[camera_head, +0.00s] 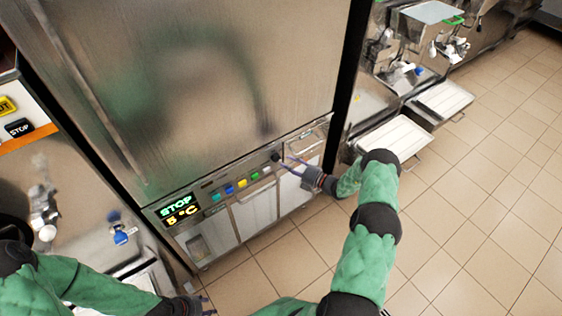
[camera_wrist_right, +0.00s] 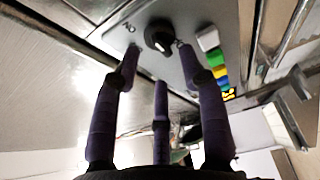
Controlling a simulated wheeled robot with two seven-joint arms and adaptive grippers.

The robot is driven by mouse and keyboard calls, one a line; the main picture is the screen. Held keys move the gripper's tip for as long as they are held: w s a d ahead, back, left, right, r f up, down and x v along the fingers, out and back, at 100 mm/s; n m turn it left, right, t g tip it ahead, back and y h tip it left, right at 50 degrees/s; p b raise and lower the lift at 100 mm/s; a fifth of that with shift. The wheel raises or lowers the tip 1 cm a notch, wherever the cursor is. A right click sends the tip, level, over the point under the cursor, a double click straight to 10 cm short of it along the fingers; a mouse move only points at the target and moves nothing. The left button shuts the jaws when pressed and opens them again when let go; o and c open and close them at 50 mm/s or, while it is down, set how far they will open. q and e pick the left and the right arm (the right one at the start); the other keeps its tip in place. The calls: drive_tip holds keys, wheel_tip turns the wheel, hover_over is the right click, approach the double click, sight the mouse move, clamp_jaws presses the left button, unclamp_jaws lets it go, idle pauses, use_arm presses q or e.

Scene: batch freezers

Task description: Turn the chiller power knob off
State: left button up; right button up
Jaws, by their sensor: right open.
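The chiller power knob (camera_head: 275,156) is a small black round knob at the right end of the chiller's control strip. In the right wrist view the knob (camera_wrist_right: 158,38) shows a pale pointer mark, with lettering like "ON" beside it. My right gripper (camera_head: 289,165) is open in front of the knob. In the wrist view two of its purple fingertips (camera_wrist_right: 157,52) are on either side of the knob, and a third finger is below; contact is unclear. My left gripper (camera_head: 208,303) is low at the bottom edge, partly cut off, far from the knob.
The chiller panel (camera_head: 230,190) has coloured buttons and a lit display (camera_head: 180,210) reading "STOP" and a temperature. A large steel door (camera_head: 200,80) rises above it. Neighbouring machines stand left and right, with white trays (camera_head: 397,137) jutting out at right. The tiled floor is clear.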

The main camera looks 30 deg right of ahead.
sight(279, 160)
drive_tip(key=shift+x, duration=1.9)
drive_tip(key=shift+c, duration=0.2)
drive_tip(key=c, duration=0.8)
